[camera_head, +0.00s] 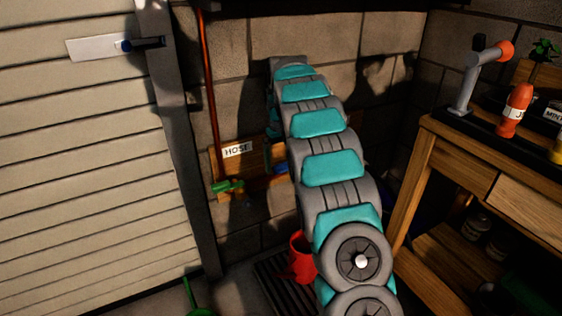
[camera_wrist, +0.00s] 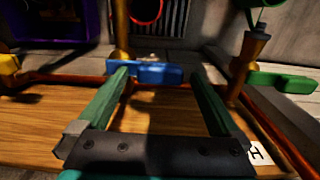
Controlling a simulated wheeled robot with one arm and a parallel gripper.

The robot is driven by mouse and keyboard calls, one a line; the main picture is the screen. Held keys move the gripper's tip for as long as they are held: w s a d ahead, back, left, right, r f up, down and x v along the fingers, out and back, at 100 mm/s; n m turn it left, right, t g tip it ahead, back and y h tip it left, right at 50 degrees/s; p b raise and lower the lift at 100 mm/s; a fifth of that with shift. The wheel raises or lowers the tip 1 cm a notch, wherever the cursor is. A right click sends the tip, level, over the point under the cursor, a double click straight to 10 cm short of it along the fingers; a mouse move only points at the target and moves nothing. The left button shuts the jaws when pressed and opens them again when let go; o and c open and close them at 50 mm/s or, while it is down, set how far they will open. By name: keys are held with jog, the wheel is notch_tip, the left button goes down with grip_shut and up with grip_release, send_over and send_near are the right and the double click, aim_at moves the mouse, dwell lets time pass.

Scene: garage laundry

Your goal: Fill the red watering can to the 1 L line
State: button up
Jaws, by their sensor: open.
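The red watering can (camera_head: 301,262) stands on a dark floor grate, partly hidden by my arm. A red rim, likely the can's, shows at the top of the wrist view (camera_wrist: 146,10). A blue tap handle (camera_wrist: 158,72) on a brass tap lies between the tips of my open gripper (camera_wrist: 159,82); I cannot tell whether they touch it. In the head view the blue handle (camera_head: 281,169) shows just left of my arm, which hides my gripper. The can's 1 L line and water level cannot be seen.
A yellow handle (camera_wrist: 8,66) is at the left. Copper pipes run along the wooden board (camera_wrist: 165,115). A wooden workbench (camera_head: 470,145) stands right of my arm.

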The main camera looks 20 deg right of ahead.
aim_at(281, 165)
jog(key=shift+r, duration=3.9)
